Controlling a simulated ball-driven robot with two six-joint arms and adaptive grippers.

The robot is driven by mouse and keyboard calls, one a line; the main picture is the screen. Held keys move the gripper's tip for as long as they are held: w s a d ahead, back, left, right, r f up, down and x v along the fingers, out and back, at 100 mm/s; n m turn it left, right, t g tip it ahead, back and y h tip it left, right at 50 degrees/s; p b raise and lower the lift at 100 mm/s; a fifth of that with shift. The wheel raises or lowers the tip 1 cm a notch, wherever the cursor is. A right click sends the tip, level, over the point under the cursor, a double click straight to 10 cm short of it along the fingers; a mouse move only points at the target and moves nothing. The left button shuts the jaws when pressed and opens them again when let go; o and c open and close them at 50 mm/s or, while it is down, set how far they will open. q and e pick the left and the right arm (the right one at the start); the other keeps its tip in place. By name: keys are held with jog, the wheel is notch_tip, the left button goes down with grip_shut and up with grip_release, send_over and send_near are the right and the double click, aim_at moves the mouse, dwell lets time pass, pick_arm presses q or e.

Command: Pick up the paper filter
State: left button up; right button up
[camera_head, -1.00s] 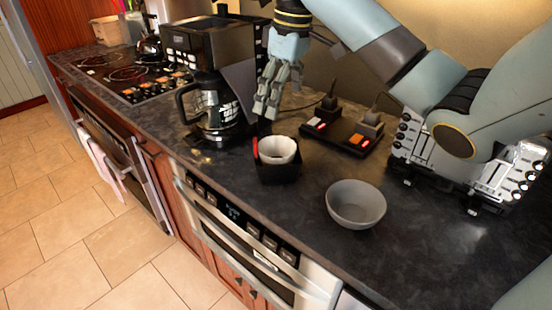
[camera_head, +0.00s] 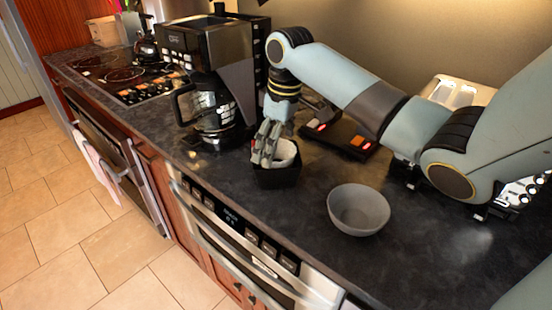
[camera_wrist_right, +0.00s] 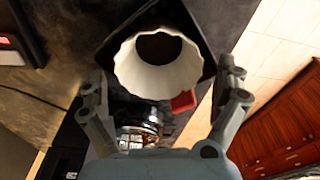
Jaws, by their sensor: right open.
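The white paper filter (camera_head: 286,153) sits in a black square holder (camera_head: 277,177) on the dark counter. In the right wrist view the fluted filter (camera_wrist_right: 158,64) is open toward the camera, inside the black holder (camera_wrist_right: 205,30), with a red part (camera_wrist_right: 184,101) at the holder's edge. My right gripper (camera_head: 265,158) points down at the left side of the filter. In the right wrist view its two fingers (camera_wrist_right: 165,85) are spread, one on each side of the filter, with nothing gripped. My left gripper is in neither view.
A coffee maker (camera_head: 216,75) with a glass carafe (camera_head: 208,110) stands just left of the holder. A grey bowl (camera_head: 358,208) stands to the right, near the counter's front edge. A black device with lit red switches (camera_head: 350,138) lies behind.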

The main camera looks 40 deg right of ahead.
jog(key=shift+f, duration=0.15)
jog(key=shift+c, duration=0.3)
jog(key=c, duration=0.9)
